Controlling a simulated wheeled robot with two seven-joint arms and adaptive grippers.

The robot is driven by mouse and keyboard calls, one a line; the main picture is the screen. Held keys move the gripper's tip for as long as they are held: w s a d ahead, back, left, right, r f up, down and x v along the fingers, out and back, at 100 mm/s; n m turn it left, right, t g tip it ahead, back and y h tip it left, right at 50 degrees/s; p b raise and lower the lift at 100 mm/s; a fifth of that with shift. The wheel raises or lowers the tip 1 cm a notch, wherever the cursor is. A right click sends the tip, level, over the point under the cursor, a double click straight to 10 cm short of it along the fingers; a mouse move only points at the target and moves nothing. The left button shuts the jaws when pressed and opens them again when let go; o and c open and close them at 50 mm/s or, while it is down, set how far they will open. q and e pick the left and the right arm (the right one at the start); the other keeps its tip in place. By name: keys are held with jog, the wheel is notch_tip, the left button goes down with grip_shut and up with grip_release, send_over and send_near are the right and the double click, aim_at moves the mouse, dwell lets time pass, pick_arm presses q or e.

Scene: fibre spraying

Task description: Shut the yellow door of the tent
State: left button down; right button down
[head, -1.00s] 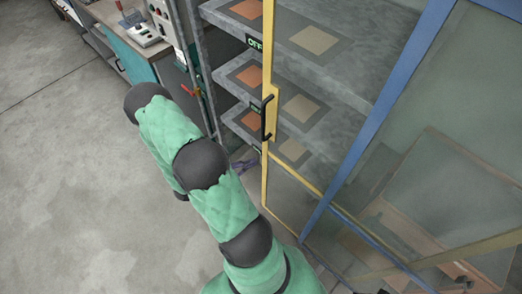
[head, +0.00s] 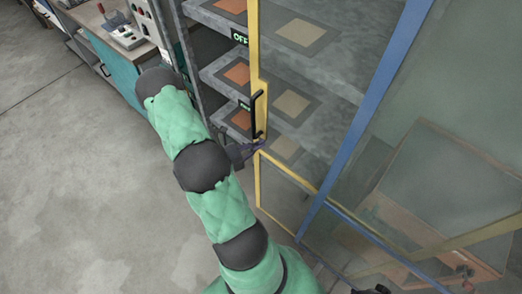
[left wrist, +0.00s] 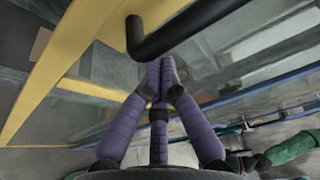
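The yellow-framed door (head: 254,50) of the tent has clear panes and stands upright, with grey shelves visible through it and past its left edge. How far it is open is hard to tell. A black bar handle (head: 258,113) is on its left upright. My left gripper (head: 250,150) is at that upright just below the handle, partly hidden by my green-sleeved arm. In the left wrist view, its purple fingers (left wrist: 159,72) converge with tips together, empty. The handle (left wrist: 190,28) passes just beyond the tips, not between them. My right gripper is not recognisable.
A blue frame post (head: 370,110) slants across the right. Behind glass there is a brown box-like object (head: 450,190). Shelves (head: 320,70) carry orange and beige squares. A teal-fronted bench (head: 112,70) stands upper left. The floor (head: 80,200) at left is clear.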

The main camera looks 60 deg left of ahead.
pick_arm(q)
jog(key=shift+a, duration=0.25)
